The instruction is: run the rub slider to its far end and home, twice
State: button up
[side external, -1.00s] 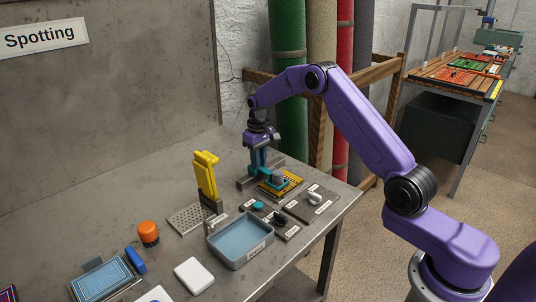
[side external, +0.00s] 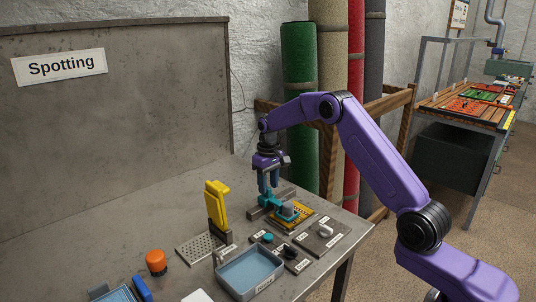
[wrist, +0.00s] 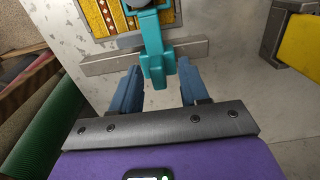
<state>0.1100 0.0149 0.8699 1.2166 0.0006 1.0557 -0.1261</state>
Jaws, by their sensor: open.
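The teal rub slider (wrist: 150,35) shows in the wrist view, its blocky grip end (wrist: 158,72) towards me and its other end over a yellow patterned rug piece (wrist: 98,17). It crosses a grey metal rail (wrist: 105,62). My gripper (wrist: 159,68) is open, with one blue finger on each side of the grip end and a visible gap on both sides. In the side external view my gripper (side external: 268,192) points down at the teal slider (side external: 277,203), beside the rug piece (side external: 300,218). My fingers partly hide the slider there.
A yellow upright lever (side external: 217,203) on a perforated plate, a blue-grey tray (side external: 250,270) and an orange-capped item (side external: 156,262) stand to the left. Bare bench lies behind.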

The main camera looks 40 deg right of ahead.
notch_tip(320, 180, up, 15)
jog(key=shift+f, duration=0.15)
dwell(0.4)
jog(key=s+a+n, duration=0.6)
jog(key=s+a, duration=1.2)
jog(key=s, duration=0.2)
jog(key=s+d+f+n, duration=0.1)
jog(key=s+f+n, duration=0.1)
jog(key=s, duration=0.6)
jog(key=s+d+f+n, duration=0.1)
jog(key=s+d+n, duration=0.1)
jog(key=s, duration=0.7)
jog(key=s+d+f+n, duration=0.2)
jog(key=s, duration=0.6)
jog(key=shift+s+f+n, duration=0.15)
jog(key=shift+f+n, duration=0.15)
